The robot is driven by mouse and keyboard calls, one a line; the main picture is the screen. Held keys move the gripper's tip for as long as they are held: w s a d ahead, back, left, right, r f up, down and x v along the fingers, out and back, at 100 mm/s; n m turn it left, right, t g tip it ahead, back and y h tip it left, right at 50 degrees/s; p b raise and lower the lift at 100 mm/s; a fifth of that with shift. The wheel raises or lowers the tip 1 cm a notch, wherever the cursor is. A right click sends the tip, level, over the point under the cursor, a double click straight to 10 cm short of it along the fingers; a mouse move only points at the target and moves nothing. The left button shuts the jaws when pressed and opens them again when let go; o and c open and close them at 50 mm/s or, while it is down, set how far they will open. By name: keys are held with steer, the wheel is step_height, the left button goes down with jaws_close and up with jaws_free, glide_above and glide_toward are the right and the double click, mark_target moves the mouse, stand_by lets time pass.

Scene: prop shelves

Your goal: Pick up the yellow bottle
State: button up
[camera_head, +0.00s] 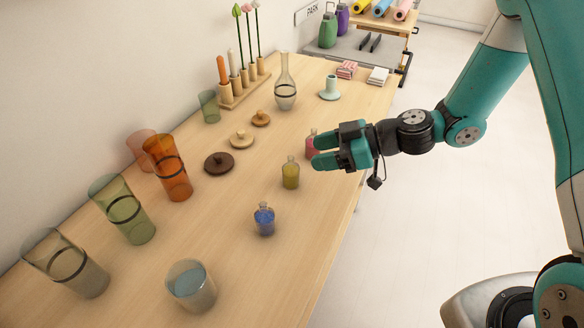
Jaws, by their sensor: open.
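The yellow bottle (290,174) is small, with a narrow neck, and stands upright on the wooden table (240,262) near its right edge. My gripper (318,152) is open, its fingers pointing left, to the right of and a little above the yellow bottle in the picture. Nothing shows between the fingers. A red bottle (310,147) is partly hidden behind my gripper. A blue bottle (264,220) stands nearer than the yellow one.
A glass of blue liquid (190,287), an orange glass (174,180) and a green glass (135,222) stand to the left. Lids (219,163) lie behind them. A glass carafe (285,88) stands farther back.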

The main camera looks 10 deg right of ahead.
mark_target(291, 158)
steer(key=x, duration=0.2)
steer(key=p+x, duration=0.1)
steer(key=x, duration=0.1)
steer(key=p+x, duration=0.1)
steer(key=x, duration=0.1)
steer(key=shift+a+r, duration=0.15)
steer(key=shift+r, duration=0.15)
steer(key=shift+w+a+f, duration=0.15)
steer(key=shift+a+f, duration=0.15)
steer(key=shift+a, duration=0.1)
jaws_close()
steer(key=shift+f, duration=0.1)
